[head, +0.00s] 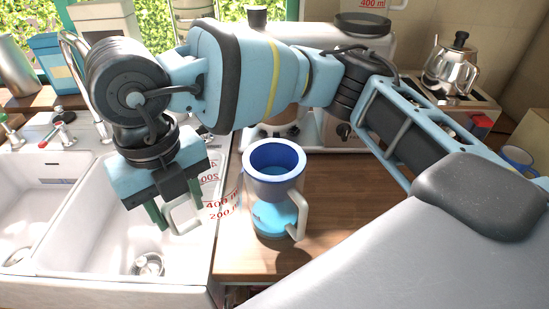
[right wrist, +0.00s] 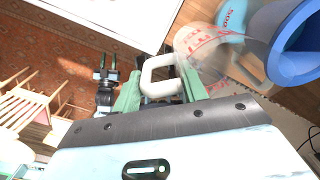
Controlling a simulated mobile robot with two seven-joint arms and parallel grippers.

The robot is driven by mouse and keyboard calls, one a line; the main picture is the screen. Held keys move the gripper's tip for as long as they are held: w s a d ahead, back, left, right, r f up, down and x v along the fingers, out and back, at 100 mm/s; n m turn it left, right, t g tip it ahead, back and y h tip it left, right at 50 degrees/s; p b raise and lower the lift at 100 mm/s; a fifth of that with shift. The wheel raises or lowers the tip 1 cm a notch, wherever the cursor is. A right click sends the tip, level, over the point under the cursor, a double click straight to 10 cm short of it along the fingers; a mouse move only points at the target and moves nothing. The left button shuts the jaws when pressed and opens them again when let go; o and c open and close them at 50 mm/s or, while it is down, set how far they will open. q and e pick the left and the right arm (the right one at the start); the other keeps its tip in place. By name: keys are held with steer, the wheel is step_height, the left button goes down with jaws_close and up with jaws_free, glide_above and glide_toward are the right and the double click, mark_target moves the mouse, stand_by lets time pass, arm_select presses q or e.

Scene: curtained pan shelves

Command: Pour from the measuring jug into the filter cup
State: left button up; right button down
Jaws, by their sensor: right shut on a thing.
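The clear measuring jug (head: 222,196) with red markings is left of the filter cup, near the sink's right edge. Its outline is faint, and I cannot tell its contents or exact tilt. My right gripper (head: 172,213) is shut on its white handle (head: 186,214). The right wrist view shows the handle (right wrist: 160,80) between green fingers and the jug (right wrist: 205,48) close beside the filter cup (right wrist: 288,48). The blue filter cup (head: 274,182) sits upright on a clear vessel with light blue in its lower part (head: 277,216) and a white handle. A gripper, apparently my left (right wrist: 106,76), shows small; its jaws are unclear.
The wooden counter (head: 340,210) is clear right of the filter cup. A white double sink (head: 85,225) lies left. A coffee machine (head: 320,120) stands behind, partly hidden by my right arm. A steel kettle (head: 452,68) and a blue mug (head: 515,158) are at the right.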

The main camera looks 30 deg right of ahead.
steer(key=shift+r, duration=0.15)
steer(key=shift+r, duration=1.4)
